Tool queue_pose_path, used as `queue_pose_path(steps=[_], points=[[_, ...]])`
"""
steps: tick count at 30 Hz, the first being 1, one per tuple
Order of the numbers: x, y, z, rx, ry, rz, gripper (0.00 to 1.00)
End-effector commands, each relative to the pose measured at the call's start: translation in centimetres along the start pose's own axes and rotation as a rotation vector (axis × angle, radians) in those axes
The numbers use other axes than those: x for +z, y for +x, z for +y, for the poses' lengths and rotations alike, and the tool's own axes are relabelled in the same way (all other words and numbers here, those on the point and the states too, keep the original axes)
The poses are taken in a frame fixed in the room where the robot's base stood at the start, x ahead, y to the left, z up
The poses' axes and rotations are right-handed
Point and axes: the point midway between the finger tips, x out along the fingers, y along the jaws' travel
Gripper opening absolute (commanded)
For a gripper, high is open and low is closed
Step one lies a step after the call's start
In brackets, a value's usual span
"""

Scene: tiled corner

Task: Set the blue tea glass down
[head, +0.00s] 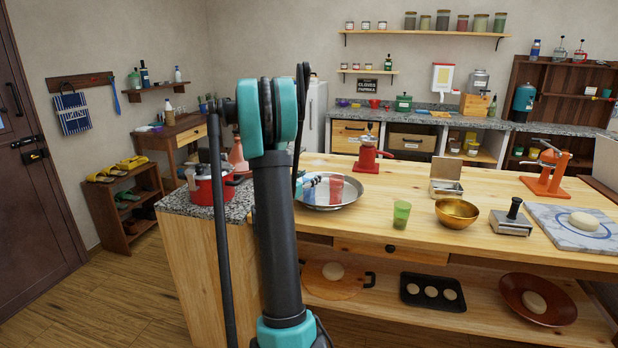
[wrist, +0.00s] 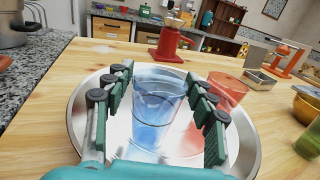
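The blue tea glass (wrist: 157,105) stands upright between the fingers of my gripper (wrist: 160,72) in the wrist view. Both finger pads lie close against its sides, and the gripper looks shut on it. The glass is over the round metal tray (wrist: 78,128); whether its base touches the tray cannot be told. A red glass (wrist: 228,90) stands on the tray just right of my right finger. In the head view my gripper (head: 308,180) is partly hidden behind my arm, above the left part of the tray (head: 335,207), with the red glass (head: 337,188) beside it.
A green glass (head: 401,214) and a brass bowl (head: 457,213) stand right of the tray. A red grinder-like stand (head: 368,158) is behind it. A red pot (head: 207,186) sits on the stone counter at left. Bare wood lies in front of the tray.

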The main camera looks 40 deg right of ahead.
Motion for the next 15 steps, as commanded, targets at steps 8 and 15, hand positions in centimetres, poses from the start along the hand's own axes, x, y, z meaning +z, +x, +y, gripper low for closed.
queue_pose_path(steps=[8,15], points=[[0.02,-0.01,-0.01,0.000,0.000,0.000,0.69],[0.29,-0.75,0.02,0.001,0.000,0.000,0.69]])
